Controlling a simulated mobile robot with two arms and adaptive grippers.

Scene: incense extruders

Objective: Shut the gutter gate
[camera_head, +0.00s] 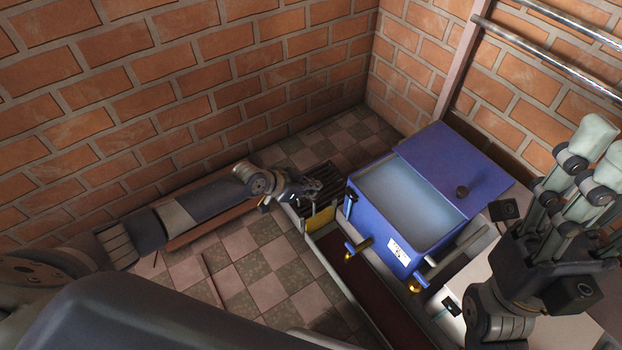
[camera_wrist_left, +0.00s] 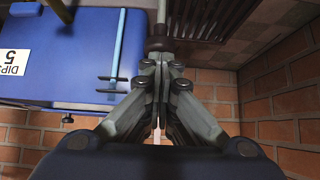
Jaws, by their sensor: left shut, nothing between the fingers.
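A yellow plate (camera_head: 319,219), which looks like the gutter gate, stands upright at the far end of the long gutter (camera_head: 372,292). I cannot tell how far down it sits. My left gripper (camera_head: 308,187) is just above and behind the plate, close to it. In the left wrist view the gripper (camera_wrist_left: 159,72) is shut and empty, its fingers together. A grey post (camera_wrist_left: 160,18) shows just beyond the fingertips; I cannot tell whether they touch it. My right gripper (camera_head: 602,152) is raised at the right, apart from everything, and looks open.
A blue tank (camera_head: 372,236) with a lid (camera_head: 455,165) and brass taps stands right beside the gutter; the tank also shows in the left wrist view (camera_wrist_left: 60,55). A dark drain grate (camera_head: 322,172) lies behind. Brick walls close the back.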

